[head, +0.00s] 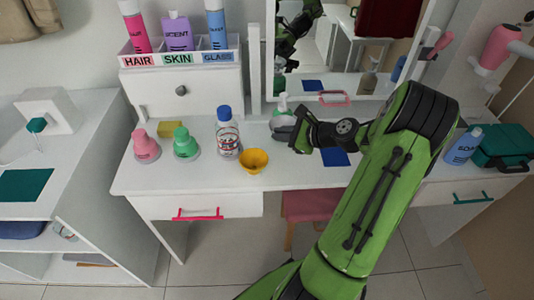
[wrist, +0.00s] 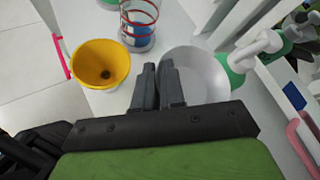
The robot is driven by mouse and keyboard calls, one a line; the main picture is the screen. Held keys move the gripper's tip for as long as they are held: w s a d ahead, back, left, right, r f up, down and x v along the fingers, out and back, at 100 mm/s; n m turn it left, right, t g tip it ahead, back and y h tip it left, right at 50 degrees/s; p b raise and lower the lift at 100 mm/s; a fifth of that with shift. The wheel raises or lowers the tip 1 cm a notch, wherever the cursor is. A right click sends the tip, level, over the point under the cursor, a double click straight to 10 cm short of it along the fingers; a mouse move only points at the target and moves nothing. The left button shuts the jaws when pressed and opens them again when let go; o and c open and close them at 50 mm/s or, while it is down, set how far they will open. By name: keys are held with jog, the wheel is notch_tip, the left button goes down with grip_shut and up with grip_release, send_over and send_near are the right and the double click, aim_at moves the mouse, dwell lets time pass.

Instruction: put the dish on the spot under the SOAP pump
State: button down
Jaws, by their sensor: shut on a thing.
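The dish (wrist: 200,72) is a round, pale grey bowl. My gripper (wrist: 158,68) is shut on its near left rim in the wrist view. In the head view the dish (head: 281,132) is partly hidden by my gripper (head: 296,142), over the white counter in front of the mirror. A pump bottle with a white head (wrist: 258,47) and green body stands just beyond the dish; it also shows in the head view (head: 281,106), its label not readable. A blue bottle (head: 462,147) at the right has a label that seems to read SOAP. A blue square (head: 335,157) lies on the counter, partly covered by my arm.
A yellow cup (head: 254,160) and a clear blue-capped bottle (head: 228,138) stand left of my gripper. Pink (head: 146,147) and green (head: 186,144) bottles stand farther left. A teal case (head: 502,148) is at the right. The counter's front left is clear.

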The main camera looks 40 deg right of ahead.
aim_at(282, 165)
jog(key=f+b, duration=0.1)
jog(key=f, duration=0.2)
jog(key=f+b, duration=0.2)
jog(key=f, duration=0.1)
jog(key=f+b, duration=0.1)
jog(key=f, duration=0.3)
jog(key=shift+s+d, duration=0.2)
jog(key=shift+s, duration=0.05)
jog(key=shift+r, duration=0.1)
jog(key=c, duration=1.2)
grip_release()
